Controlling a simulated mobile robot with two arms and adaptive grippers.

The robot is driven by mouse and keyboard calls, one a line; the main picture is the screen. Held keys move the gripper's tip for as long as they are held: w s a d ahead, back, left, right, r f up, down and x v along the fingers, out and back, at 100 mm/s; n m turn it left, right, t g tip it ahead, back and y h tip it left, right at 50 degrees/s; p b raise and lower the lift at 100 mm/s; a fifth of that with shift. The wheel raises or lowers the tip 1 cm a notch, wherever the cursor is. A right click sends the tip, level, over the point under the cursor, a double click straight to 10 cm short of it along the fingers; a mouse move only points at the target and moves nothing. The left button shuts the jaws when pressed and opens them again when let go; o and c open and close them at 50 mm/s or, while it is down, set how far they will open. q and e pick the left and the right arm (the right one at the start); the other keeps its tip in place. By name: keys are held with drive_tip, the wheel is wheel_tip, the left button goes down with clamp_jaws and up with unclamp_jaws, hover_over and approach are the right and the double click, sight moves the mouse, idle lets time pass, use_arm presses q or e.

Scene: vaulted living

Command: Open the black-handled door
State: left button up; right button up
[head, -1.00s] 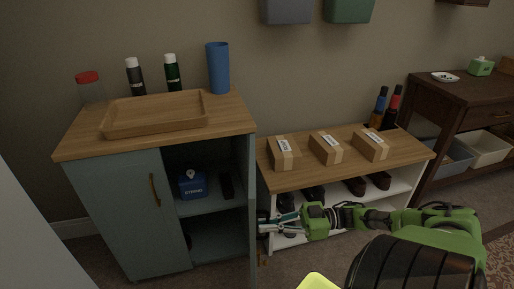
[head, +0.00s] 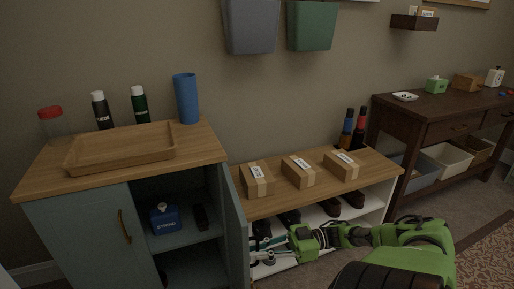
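The blue-grey cabinet (head: 88,240) stands at the left. Its right-hand door (head: 235,235) stands open, swung out toward me, with its inner face showing. Its outer face and any black handle on it are hidden or too dark to make out. The left door carries a brass handle (head: 124,226) and is closed. My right gripper (head: 257,250) is low, just right of the open door, in front of the shoe bench. Its fingers look spread apart, and I cannot tell whether they touch the door. My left gripper is out of view.
A wooden tray (head: 122,148), a blue cup (head: 186,98) and bottles stand on the cabinet. The shoe bench (head: 325,186) with several cartons is close behind my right arm. A dark console table (head: 440,115) stands at the right.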

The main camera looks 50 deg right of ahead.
drive_tip(key=v, duration=1.2)
idle(0.7)
